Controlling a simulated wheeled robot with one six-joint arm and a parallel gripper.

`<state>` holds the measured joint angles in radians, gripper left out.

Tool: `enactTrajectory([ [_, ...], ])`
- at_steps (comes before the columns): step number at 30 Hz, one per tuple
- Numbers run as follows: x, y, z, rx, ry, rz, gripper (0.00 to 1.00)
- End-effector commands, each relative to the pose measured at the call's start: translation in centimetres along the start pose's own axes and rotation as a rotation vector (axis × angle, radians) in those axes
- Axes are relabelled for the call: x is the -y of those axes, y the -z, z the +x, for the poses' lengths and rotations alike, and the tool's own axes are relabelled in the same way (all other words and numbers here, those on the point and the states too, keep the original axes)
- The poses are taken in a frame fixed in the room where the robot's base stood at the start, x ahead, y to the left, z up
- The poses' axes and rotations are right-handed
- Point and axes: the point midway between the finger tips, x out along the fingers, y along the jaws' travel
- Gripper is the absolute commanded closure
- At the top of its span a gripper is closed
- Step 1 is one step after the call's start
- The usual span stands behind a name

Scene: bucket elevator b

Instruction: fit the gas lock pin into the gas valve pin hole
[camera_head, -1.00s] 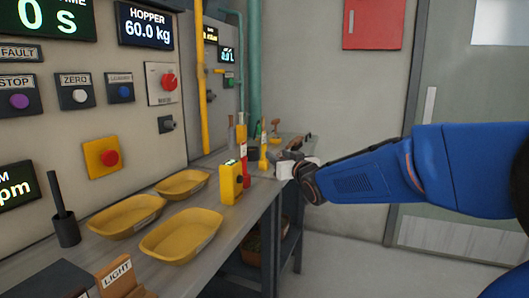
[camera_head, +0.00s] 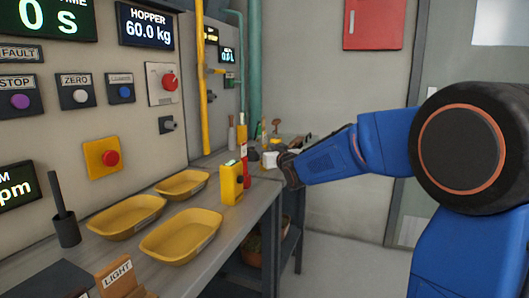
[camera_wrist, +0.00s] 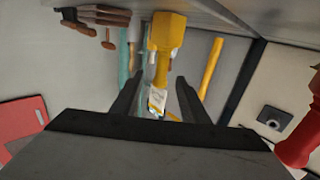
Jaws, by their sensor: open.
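A yellow piece with a blocky head and a narrower shaft (camera_wrist: 166,36), which looks like the gas lock pin, shows in the wrist view. A pale tag (camera_wrist: 157,98) shows at its narrow end, between my fingers in the picture. My gripper (camera_wrist: 158,78) is open, with one finger on each side of the shaft; I cannot tell whether either touches it. In the head view my gripper (camera_head: 275,160) is over the far end of the bench, and the pin is largely hidden there. A yellow pipe (camera_head: 201,55) has a small valve-like fitting (camera_head: 216,71); no pin hole can be made out.
A yellow handheld device (camera_head: 230,184) stands on the bench (camera_head: 222,232), near several yellow trays (camera_head: 180,239). Wooden-handled tools (camera_wrist: 101,18) lie close to the pin. A red box (camera_head: 372,24) hangs on the back wall. The floor right of the bench is clear.

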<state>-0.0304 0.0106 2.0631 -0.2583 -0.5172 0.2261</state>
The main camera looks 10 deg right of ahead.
Motion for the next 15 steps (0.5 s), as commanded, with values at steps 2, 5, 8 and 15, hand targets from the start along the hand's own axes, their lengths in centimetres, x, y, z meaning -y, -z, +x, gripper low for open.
enactTrajectory([
  [2,0.0,-0.1,1.2,0.000,0.001,0.000,0.59],
  [5,0.0,0.0,2.2,0.000,0.001,-0.001,0.59],
  [8,0.0,0.0,2.5,-0.001,0.000,-0.001,0.59],
  [15,0.0,0.0,2.5,0.000,0.000,-0.001,0.76],
])
